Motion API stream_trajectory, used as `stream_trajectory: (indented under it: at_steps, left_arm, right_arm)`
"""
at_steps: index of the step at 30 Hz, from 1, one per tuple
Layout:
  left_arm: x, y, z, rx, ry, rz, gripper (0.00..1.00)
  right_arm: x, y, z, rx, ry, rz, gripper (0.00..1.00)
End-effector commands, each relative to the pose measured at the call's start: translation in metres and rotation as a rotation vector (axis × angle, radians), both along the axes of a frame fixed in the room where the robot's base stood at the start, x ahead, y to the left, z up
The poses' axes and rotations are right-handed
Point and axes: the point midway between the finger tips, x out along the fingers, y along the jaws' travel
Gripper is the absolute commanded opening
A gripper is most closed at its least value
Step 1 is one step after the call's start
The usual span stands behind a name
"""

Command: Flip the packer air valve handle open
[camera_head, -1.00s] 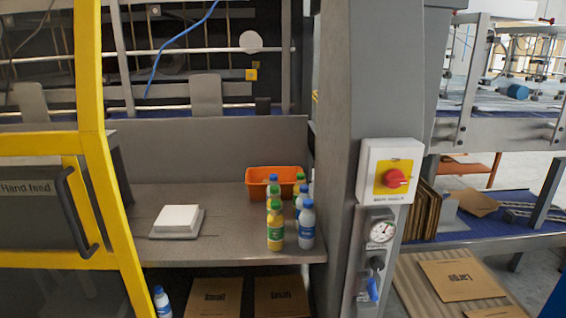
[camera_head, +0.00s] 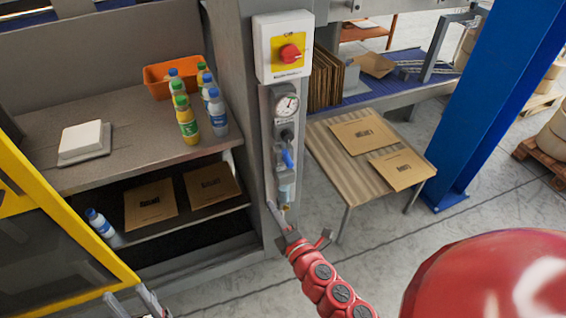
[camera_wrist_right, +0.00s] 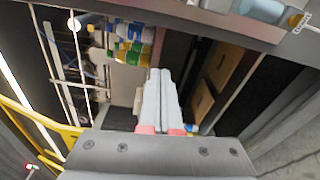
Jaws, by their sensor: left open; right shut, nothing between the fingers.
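The blue valve handle (camera_head: 288,159) is on the air panel of the grey post, below the round gauge (camera_head: 286,105). It hangs down at a slight slant, above a clear bluish bowl (camera_head: 286,186). My right gripper (camera_head: 271,208) is just below and left of this bowl, apart from the handle. In the right wrist view its fingers (camera_wrist_right: 163,98) are shut with nothing between them. A clear bluish part (camera_wrist_right: 262,10) on the post shows at the top right there; the handle is not clearly seen. My left gripper (camera_head: 135,303) is open at the bottom left, far from the valve.
A red switch (camera_head: 291,54) in a white box is above the gauge. Several bottles (camera_head: 187,121) and an orange bin (camera_head: 160,88) stand on the left shelf (camera_head: 60,178). A yellow frame (camera_head: 70,225) is at left, a slatted table (camera_head: 335,155) at right.

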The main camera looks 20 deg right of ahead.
Motion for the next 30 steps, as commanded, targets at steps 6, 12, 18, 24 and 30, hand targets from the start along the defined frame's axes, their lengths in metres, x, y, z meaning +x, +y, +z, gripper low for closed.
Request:
stream_trajectory:
  at_steps: [6, 12, 18, 24, 30]
  left_arm:
    - [0.000, 0.000, 0.005, 0.000, 0.000, 0.000, 0.50]
    - [0.000, 0.000, 0.013, 0.000, 0.000, 0.000, 0.50]
    - [0.000, 0.000, 0.025, 0.000, 0.000, 0.000, 0.50]
    - [0.000, 0.000, 0.033, 0.000, 0.000, 0.000, 0.50]
    - [0.000, 0.000, 0.044, 0.000, 0.000, 0.000, 0.50]
  right_arm:
    - [0.000, -0.029, 0.025, -0.147, -0.039, -0.135, 0.00]
    - [0.020, -0.031, 0.028, -0.152, -0.042, -0.145, 0.00]
    - [0.062, -0.032, 0.031, -0.149, -0.042, -0.146, 0.00]
    - [0.100, -0.032, 0.029, -0.148, -0.039, -0.144, 0.00]
    - [0.106, -0.059, 0.037, -0.148, -0.040, -0.144, 0.00]
